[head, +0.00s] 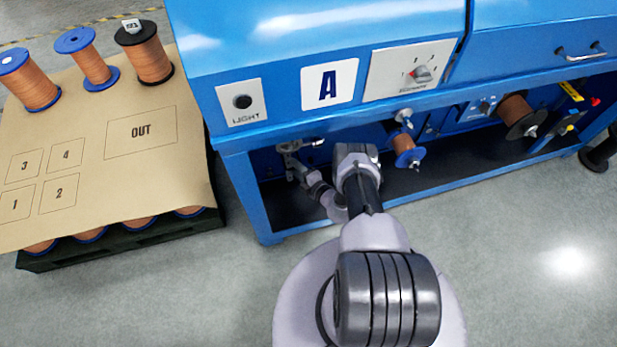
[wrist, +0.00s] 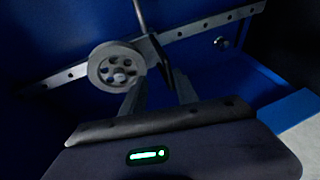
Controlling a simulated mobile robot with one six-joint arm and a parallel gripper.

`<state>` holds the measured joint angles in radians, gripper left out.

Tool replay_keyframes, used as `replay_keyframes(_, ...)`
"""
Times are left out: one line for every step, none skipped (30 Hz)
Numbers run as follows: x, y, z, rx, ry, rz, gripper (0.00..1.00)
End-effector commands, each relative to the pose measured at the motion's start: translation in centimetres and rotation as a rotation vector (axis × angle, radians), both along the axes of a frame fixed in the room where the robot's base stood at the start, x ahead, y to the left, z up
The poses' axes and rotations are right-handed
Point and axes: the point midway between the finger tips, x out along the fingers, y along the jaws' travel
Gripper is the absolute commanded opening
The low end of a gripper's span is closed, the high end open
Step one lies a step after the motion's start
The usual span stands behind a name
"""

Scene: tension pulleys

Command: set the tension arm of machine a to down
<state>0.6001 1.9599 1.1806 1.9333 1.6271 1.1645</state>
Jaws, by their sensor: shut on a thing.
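Machine A (head: 325,86) is a blue cabinet with an "A" plate on its front. In the wrist view, a grey spoked pulley (wrist: 117,66) is beside a thin tension arm (wrist: 140,16), in front of a perforated rail (wrist: 200,28). My gripper (wrist: 152,62) has its fingers shut on the dark piece next to the pulley, which seems to be part of the tension arm. The exact contact is dark. In the head view, my gripper (head: 297,168) reaches under the cabinet's front left; the pulley cannot be made out there.
A wire spool (head: 405,150) and a larger dark-flanged spool (head: 518,115) are mounted to the right in the machine's open bay. A cardboard-topped pallet (head: 105,160) with several spools (head: 88,60) stands at left. Open floor (head: 530,240) lies in front right.

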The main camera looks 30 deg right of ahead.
Motion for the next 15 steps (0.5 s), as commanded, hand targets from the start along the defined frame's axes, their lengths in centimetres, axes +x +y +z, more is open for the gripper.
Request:
replay_keyframes(-1.0,-0.2,0.7,0.003,0.002,-0.005,0.31)
replay_keyframes(-1.7,-0.3,0.9,0.005,0.002,-0.006,0.31)
replay_keyframes(-2.8,-0.5,1.1,0.003,0.004,-0.006,0.31)
replay_keyframes(-3.6,-0.6,1.3,0.004,0.004,-0.007,0.31)
replay_keyframes(-4.3,-0.6,1.5,0.004,0.004,-0.007,0.31)
replay_keyframes(-5.5,-0.8,1.7,0.004,0.004,-0.008,0.31)
replay_keyframes(-6.4,-0.9,1.9,0.004,0.004,-0.008,0.31)
replay_keyframes(-7.3,-1.0,2.1,0.005,0.004,-0.008,0.31)
replay_keyframes(-8.6,-1.2,2.3,0.005,0.005,-0.009,0.31)
replay_keyframes(-9.5,-1.3,2.5,0.005,0.005,-0.008,0.31)
replay_keyframes(-10.4,-1.3,2.7,0.005,0.004,-0.008,0.31)
replay_keyframes(-11.4,-1.5,2.9,0.005,0.004,-0.008,0.31)
replay_keyframes(-12.1,-1.6,3.0,0.004,0.004,-0.007,0.31)
replay_keyframes(-12.8,-1.6,3.1,0.004,0.003,-0.008,0.31)
replay_keyframes(-13.6,-1.7,3.2,0.003,0.004,-0.008,0.31)
